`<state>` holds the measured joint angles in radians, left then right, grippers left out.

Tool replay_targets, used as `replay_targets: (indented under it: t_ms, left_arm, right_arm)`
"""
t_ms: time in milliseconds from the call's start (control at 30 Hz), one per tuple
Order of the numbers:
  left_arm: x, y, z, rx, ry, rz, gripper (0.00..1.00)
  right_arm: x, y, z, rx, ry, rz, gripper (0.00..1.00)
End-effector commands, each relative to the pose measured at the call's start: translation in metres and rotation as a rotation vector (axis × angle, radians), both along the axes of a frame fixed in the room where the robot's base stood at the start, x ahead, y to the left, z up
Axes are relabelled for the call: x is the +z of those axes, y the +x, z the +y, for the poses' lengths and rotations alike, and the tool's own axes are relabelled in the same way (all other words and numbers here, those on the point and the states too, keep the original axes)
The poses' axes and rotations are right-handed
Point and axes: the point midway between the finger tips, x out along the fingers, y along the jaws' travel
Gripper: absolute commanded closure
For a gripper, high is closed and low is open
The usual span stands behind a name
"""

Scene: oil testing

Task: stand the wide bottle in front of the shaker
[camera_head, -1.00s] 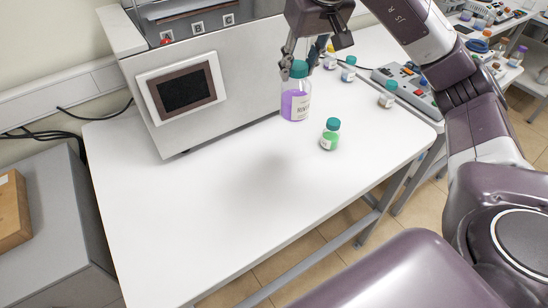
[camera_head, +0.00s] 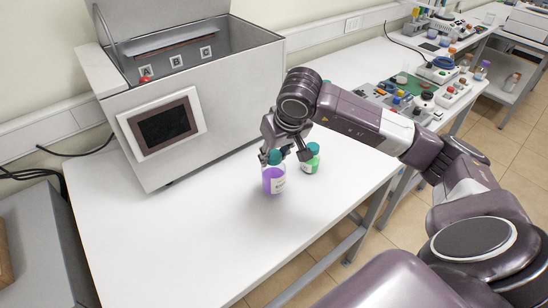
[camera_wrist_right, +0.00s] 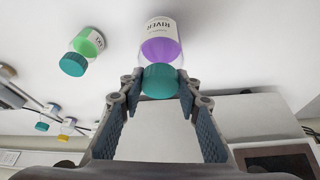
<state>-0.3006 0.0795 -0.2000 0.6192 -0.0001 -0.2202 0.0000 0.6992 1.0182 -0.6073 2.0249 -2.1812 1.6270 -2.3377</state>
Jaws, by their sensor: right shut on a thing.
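The wide bottle (camera_head: 273,181), clear with purple liquid, a white label and a teal cap, is upright in the head view, in front of the shaker's right end. It also shows in the right wrist view (camera_wrist_right: 160,45). My right gripper (camera_head: 278,155) is shut on its teal cap, with a fingertip on each side of the cap in the right wrist view (camera_wrist_right: 160,82). I cannot tell whether the bottle's base touches the table. The shaker (camera_head: 215,118) is a large grey box with a raised lid and a dark screen. My left gripper is not in view.
A smaller bottle with green liquid (camera_head: 311,164) stands close right of the wide bottle. The white table (camera_head: 190,240) is clear to the left and front. Its front edge is near. A panel with knobs (camera_head: 405,95) lies further back right.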

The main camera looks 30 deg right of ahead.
Motion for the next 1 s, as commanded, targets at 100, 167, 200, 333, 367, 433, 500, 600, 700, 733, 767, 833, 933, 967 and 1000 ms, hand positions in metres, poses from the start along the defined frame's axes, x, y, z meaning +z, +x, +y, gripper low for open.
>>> replay_targets:
  t_ms: [100, 167, 200, 333, 367, 433, 500, 600, 700, 733, 767, 833, 933, 967, 1000]
  left_arm:
    - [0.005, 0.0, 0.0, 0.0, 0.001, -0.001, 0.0]
    - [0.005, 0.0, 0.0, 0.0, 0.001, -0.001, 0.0]
    - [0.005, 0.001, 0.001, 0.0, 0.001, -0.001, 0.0]
    - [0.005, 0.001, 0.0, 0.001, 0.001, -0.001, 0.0]
    - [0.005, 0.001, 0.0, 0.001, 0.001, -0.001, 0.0]
    - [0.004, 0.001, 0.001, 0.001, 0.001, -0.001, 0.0]
    - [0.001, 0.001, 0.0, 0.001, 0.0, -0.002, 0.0]
    - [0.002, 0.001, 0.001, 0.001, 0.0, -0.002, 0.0]
    - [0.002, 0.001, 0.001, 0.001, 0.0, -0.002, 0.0]
    - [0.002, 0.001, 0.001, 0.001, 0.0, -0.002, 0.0]
    - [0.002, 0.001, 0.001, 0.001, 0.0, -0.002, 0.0]
    - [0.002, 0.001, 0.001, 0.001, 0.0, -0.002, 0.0]
    - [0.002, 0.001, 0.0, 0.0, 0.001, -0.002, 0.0]
    - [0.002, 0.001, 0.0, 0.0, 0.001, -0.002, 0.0]
    - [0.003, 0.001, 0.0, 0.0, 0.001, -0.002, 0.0]
  right_arm:
    - [-0.012, 0.0, 0.0, -0.001, 0.001, 0.0, 1.0]
    - [-0.016, 0.0, 0.0, -0.001, 0.0, -0.001, 1.0]
    - [-0.016, 0.0, 0.0, -0.001, 0.0, -0.002, 1.0]
    - [-0.016, 0.001, 0.0, 0.0, 0.0, -0.003, 1.0]
    - [-0.016, 0.001, 0.0, 0.0, 0.0, -0.003, 1.0]
    - [-0.017, 0.001, 0.0, 0.0, 0.0, -0.003, 1.0]
    - [-0.019, 0.0, 0.0, 0.0, 0.0, -0.003, 1.0]
    - [-0.02, 0.0, 0.0, 0.0, 0.0, 0.0, 0.63]
    - [-0.02, 0.0, 0.0, 0.0, 0.0, 0.0, 0.52]
    - [-0.02, 0.0, 0.0, 0.0, 0.0, 0.0, 0.52]
    - [-0.02, 0.0, 0.0, 0.0, 0.0, 0.0, 0.52]
    - [-0.019, 0.0, 0.0, 0.0, 0.0, 0.0, 0.52]
    - [-0.019, 0.0, 0.0, 0.0, 0.0, 0.0, 0.52]
    - [-0.019, 0.0, 0.0, 0.0, 0.0, 0.0, 0.52]
    - [-0.018, 0.0, 0.0, 0.0, 0.0, 0.0, 0.52]
